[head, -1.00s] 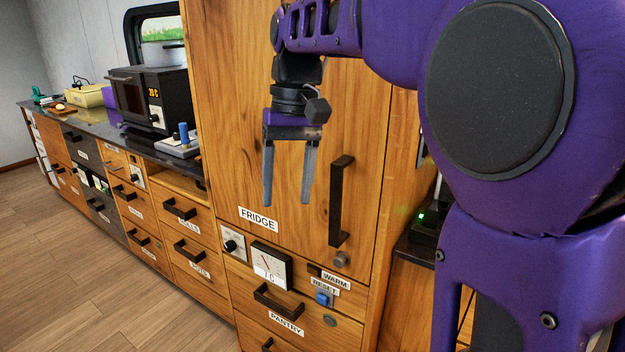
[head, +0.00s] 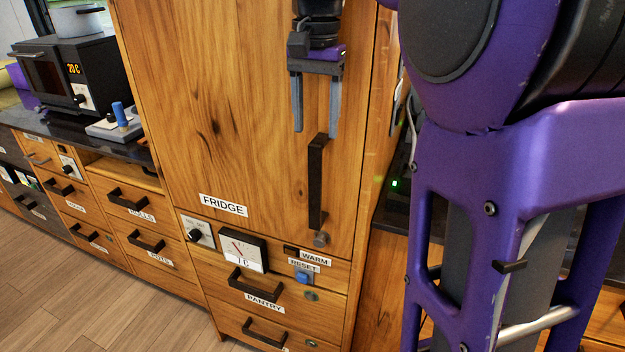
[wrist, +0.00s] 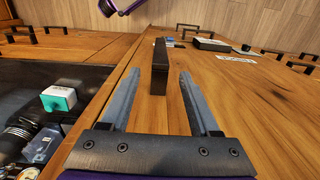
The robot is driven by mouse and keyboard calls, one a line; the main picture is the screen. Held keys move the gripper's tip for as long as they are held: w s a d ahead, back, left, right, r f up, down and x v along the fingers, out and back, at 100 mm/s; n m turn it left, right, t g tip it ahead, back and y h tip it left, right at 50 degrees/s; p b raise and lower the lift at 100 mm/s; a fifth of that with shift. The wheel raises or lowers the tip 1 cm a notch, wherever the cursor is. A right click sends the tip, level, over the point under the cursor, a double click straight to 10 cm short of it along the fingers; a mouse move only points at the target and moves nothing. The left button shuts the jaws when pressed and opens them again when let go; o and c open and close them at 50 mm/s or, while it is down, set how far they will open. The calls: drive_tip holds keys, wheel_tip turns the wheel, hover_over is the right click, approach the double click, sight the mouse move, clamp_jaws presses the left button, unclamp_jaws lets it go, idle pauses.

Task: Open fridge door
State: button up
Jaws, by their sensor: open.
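The fridge door (head: 225,120) is a tall wooden panel labelled FRIDGE, and it is shut. Its dark vertical handle (head: 317,185) is on the right side of the door. My gripper (head: 316,130) is open and empty, fingers pointing down, just above the handle's top end in the head view. In the wrist view, the handle (wrist: 159,66) stands ahead, in line with the gap between the two fingers of my gripper (wrist: 155,76). No contact with the handle is clear.
Below the door are a gauge (head: 243,251), a knob (head: 194,236), a blue reset button (head: 303,277) and the pantry drawer (head: 255,290). A black oven (head: 72,75) stands on the left counter. A recess with loose items, including a teal-white box (wrist: 59,99), borders the door.

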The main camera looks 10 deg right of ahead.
wheel_tip(320, 180, down, 12)
drive_tip(key=b, duration=0.2)
drive_tip(key=shift+f, duration=0.2)
clamp_jaws()
idle(1.3)
